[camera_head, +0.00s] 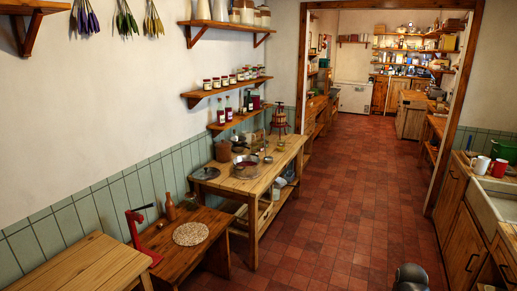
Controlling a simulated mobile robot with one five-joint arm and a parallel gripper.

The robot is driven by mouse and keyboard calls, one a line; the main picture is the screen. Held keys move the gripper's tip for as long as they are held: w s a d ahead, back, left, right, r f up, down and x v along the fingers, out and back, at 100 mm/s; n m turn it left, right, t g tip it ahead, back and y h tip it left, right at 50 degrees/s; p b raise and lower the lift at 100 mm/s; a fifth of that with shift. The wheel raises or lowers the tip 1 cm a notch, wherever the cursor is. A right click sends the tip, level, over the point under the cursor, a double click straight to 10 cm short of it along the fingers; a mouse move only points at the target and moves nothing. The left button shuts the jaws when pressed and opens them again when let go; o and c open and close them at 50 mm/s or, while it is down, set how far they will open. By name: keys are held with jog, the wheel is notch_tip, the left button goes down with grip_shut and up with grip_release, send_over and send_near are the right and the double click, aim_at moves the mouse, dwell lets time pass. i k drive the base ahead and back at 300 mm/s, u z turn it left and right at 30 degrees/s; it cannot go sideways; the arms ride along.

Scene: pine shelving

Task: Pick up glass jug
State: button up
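I cannot clearly make out a glass jug in this view. The small items on the tables and shelves are too small to tell apart with certainty. A small clear item (190,201) stands at the back of the low dark wooden table (200,246), beside a brown bottle (170,207); I cannot tell whether it is a jug. My gripper does not show. A dark rounded part (411,274), likely mine, shows at the bottom edge.
A woven mat (190,234) and a red clamp-like tool (140,235) are on the low table. A crowded workbench (262,188) stands beyond it. Wall shelves (225,90) hold jars and bottles. A sink counter (455,205) is at right. The red tiled floor (345,190) between is clear.

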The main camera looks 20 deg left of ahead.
aim_at(280, 142)
jog(key=u, duration=0.2)
jog(key=i, duration=8.25)
jog(key=u, duration=2.45)
jog(key=k, duration=0.25)
jog(key=u, duration=2.65)
